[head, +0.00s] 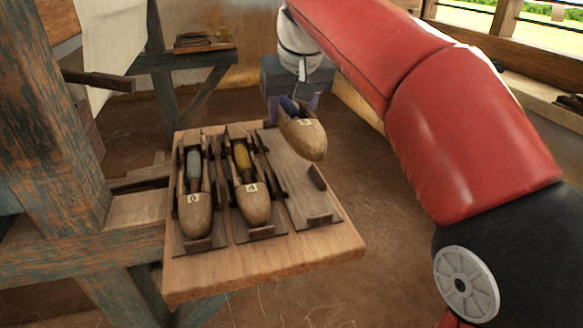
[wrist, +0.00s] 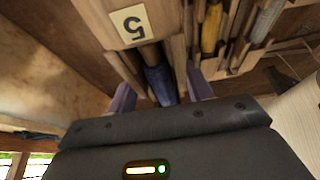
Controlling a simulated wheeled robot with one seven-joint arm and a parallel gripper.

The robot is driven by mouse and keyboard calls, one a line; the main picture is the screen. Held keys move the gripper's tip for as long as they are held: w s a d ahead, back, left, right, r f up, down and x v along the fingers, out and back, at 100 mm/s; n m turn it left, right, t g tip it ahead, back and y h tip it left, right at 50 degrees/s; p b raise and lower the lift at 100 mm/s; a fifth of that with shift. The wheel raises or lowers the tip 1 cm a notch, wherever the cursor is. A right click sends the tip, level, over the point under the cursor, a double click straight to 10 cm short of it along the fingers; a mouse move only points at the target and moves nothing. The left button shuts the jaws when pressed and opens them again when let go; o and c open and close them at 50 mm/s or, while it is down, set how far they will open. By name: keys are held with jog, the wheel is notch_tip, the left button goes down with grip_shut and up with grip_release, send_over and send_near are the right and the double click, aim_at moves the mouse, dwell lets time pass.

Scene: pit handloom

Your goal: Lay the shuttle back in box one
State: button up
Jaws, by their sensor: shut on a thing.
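A wooden shuttle with a blue bobbin (head: 305,139) is held in the air above the back right of the bench board (head: 255,272). My gripper (head: 292,104) is shut on it, purple fingers either side of the bobbin. In the wrist view the shuttle (wrist: 157,15) bears a label 5, upside down, and my gripper (wrist: 160,92) grips near the bobbin. The right shuttle box (head: 298,185) on the board is empty. The held shuttle's front end hangs over its right side. No box numbers are legible.
The left box holds a shuttle with a grey bobbin (head: 195,215). The middle box holds a shuttle labelled 4 with a yellow bobbin (head: 253,208). A weathered loom post (head: 55,120) stands at left. Open earth floor lies behind the board.

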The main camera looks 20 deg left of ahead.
jog(key=b, duration=0.2)
send_near(290, 169)
jog(key=x, duration=0.5)
jog(key=shift+w+a+r, duration=0.15)
jog(key=shift+w+a, duration=0.05)
jog(key=shift+w, duration=0.15)
jog(key=shift+f, duration=0.5)
jog(key=o, duration=1.2)
jog(key=shift+c, duration=0.2)
jog(key=shift+f, duration=0.15)
jog(key=shift+f+b, duration=0.35)
jog(key=shift+b, duration=0.15)
jog(key=p+v, duration=0.2)
jog(key=v, duration=0.5)
jog(key=shift+w+d+r, duration=0.1)
jog(key=shift+d+r, duration=0.15)
jog(key=shift+s+d+r, duration=0.15)
jog(key=shift+s+r, duration=0.05)
jog(key=shift+r, duration=0.15)
jog(key=shift+d, duration=0.1)
